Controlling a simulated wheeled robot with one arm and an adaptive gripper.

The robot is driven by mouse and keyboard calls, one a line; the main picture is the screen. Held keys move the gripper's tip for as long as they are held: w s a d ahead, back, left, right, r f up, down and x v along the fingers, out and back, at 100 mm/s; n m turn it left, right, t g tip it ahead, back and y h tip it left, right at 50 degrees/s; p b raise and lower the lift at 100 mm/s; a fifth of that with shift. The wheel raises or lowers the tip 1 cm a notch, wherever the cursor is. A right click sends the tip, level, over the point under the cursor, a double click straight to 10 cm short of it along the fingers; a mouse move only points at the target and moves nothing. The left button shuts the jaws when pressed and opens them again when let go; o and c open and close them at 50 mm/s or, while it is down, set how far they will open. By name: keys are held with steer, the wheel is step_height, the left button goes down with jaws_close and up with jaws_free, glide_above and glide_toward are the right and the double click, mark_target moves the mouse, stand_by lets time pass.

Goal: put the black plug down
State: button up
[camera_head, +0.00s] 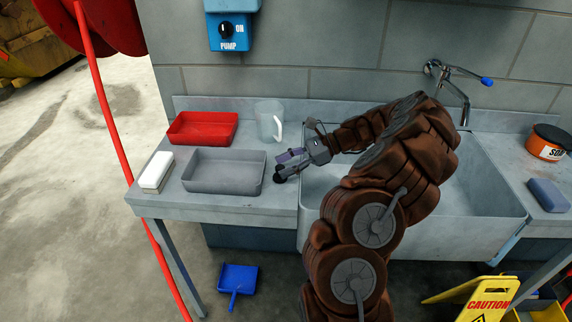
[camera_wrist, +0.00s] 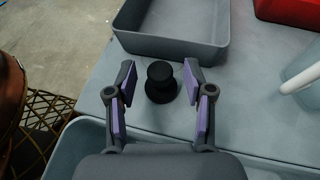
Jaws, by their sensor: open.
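The black plug (camera_wrist: 160,83) stands upright on the grey counter, between my open fingers and apart from both in the wrist view. In the head view the plug (camera_head: 279,178) is a small dark shape at the tip of my gripper (camera_head: 290,164), just right of the grey tray. My gripper (camera_wrist: 158,92) is open, with purple pads on both fingers. Its fingers reach over the counter from the sink side.
A grey tray (camera_head: 224,188) lies left of the plug, with a red tray (camera_head: 203,116) behind it. A clear jug (camera_head: 269,121) stands behind my gripper. A white block (camera_head: 156,171) is at the left edge. The sink basin (camera_head: 470,200) is right of the counter.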

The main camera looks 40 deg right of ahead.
steer(key=shift+r, duration=0.15)
steer(key=b+v, duration=0.1)
steer(key=v, duration=1.1)
stand_by(0.3)
